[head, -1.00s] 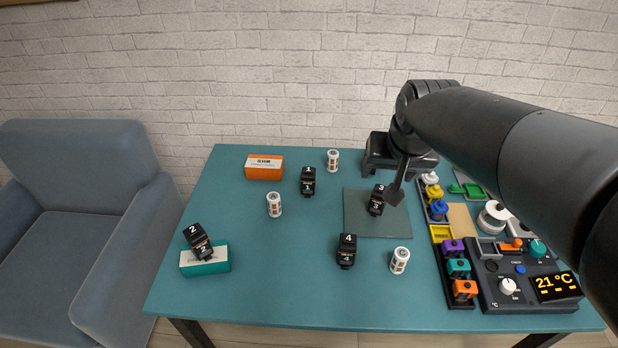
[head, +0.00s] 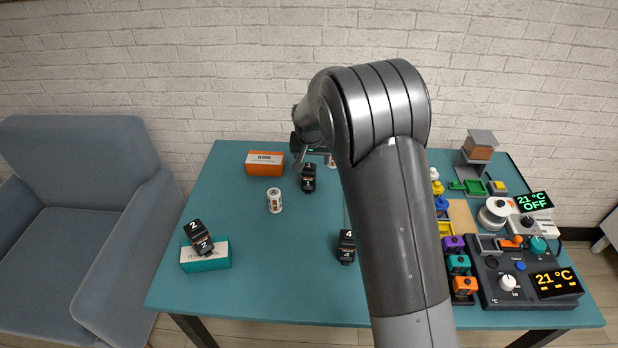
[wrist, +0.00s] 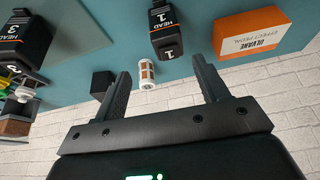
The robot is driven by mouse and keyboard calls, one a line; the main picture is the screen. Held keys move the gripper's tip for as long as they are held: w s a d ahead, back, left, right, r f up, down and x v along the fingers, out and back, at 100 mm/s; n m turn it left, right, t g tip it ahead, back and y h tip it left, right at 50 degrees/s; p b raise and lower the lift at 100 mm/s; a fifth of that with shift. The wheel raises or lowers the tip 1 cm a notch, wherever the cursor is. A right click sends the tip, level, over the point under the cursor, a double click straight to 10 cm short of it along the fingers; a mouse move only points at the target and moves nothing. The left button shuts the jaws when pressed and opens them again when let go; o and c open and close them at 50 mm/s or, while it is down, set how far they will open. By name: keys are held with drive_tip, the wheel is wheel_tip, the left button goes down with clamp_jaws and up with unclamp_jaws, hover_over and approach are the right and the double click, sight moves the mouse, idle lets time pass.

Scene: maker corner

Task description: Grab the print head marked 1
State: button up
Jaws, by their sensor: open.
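The print head marked 1 (head: 309,178) is a black block with white lettering, standing on the teal table behind the middle. In the wrist view the print head (wrist: 165,32) is at the top centre, ahead of my open gripper (wrist: 165,82) and apart from its fingers. In the head view my gripper (head: 304,150) is just behind the print head, partly hidden by my arm. The print head marked 2 (head: 198,238) leans on a teal box. The one marked 4 (head: 347,246) stands near the front. The one marked 3 (wrist: 27,35) shows at the wrist view's left.
An orange box (head: 265,163) stands left of head 1. A white cylinder (head: 274,201) stands in front of it to the left. Another white cylinder (wrist: 147,76) is near my fingers. The teal box (head: 206,257) is front left; a control panel (head: 515,290) is front right.

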sight(309, 175)
drive_tip(key=x, duration=0.8)
drive_tip(key=a+x, duration=0.1)
drive_tip(key=x, duration=0.4)
drive_tip(key=shift+c, duration=0.6)
drive_tip(key=c, duration=1.1)
